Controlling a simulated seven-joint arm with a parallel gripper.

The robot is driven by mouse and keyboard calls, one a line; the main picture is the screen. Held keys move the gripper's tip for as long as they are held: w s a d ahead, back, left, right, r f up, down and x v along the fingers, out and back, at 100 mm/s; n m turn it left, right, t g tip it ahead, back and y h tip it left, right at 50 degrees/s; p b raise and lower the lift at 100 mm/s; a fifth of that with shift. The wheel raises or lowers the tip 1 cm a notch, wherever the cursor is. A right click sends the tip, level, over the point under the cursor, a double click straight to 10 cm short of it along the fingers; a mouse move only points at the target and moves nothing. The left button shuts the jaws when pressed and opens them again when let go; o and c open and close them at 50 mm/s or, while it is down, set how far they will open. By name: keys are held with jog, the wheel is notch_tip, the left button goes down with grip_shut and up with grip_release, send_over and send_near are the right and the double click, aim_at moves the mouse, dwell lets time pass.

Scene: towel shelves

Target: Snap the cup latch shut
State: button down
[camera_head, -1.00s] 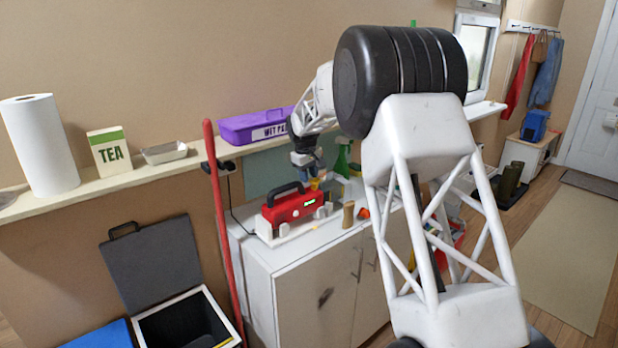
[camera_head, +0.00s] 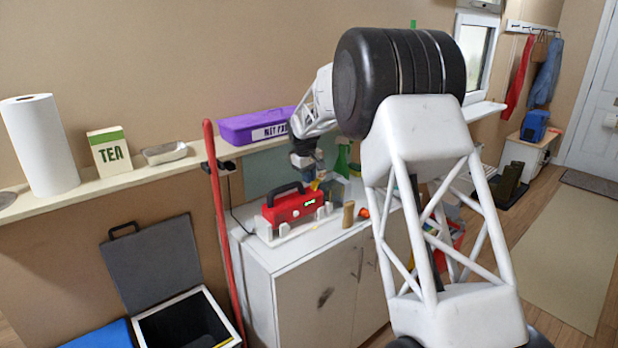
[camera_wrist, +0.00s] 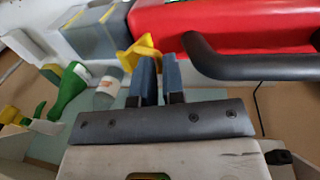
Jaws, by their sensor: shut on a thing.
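The red machine (camera_head: 293,207) with a black carry handle stands on the white cabinet; its red body (camera_wrist: 225,22) and handle (camera_wrist: 250,66) also fill the upper right of the wrist view. A yellow lever (camera_wrist: 140,52), which looks like the cup latch, is at the machine's side next to a grey, partly see-through box (camera_wrist: 92,32). The lever shows small in the head view (camera_head: 316,184). My gripper (camera_wrist: 158,60) has its two blue-grey fingers close together, shut on the yellow lever at the tips. The exact contact is partly hidden.
A green spray bottle (camera_wrist: 68,92) and a clear bottle (camera_wrist: 107,90) stand left of my fingers in the wrist view. A wooden cylinder (camera_head: 348,214) stands right of the machine on the cabinet top (camera_head: 285,255). The wall shelf (camera_head: 110,178) runs behind.

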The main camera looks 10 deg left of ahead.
aim_at(320, 180)
jog(key=shift+w+d+f+g+y, duration=0.15)
jog(key=shift+d+g+y, duration=0.1)
jog(key=shift+g+y, duration=0.15)
dwell(0.8)
jog(key=shift+w+d+g+y, duration=0.7)
jog(key=shift+g+y, duration=0.4)
jog(key=shift+w+d+g+y, duration=0.55)
jog(key=shift+g+y, duration=0.45)
jog(key=shift+w+d+f+g+y, duration=0.3)
jog(key=shift+w+d+g+y, duration=0.2)
jog(key=shift+g+y, duration=0.4)
jog(key=shift+w+d+f+g+y, duration=0.2)
jog(key=shift+f+g+y, duration=0.05)
jog(key=shift+g+y, duration=0.2)
jog(key=shift+w+d+f+g+y, duration=0.15)
jog(key=shift+d+f+g+y, duration=0.05)
jog(key=shift+g+y, duration=0.25)
jog(key=c, duration=1.2)
grip_release()
jog(key=shift+r, duration=0.1)
jog(key=shift+c, duration=0.2)
jog(key=a+r+v, duration=0.1)
jog(key=v, duration=0.8)
jog(key=shift+s+r, duration=0.35)
jog(key=shift+d, duration=0.1)
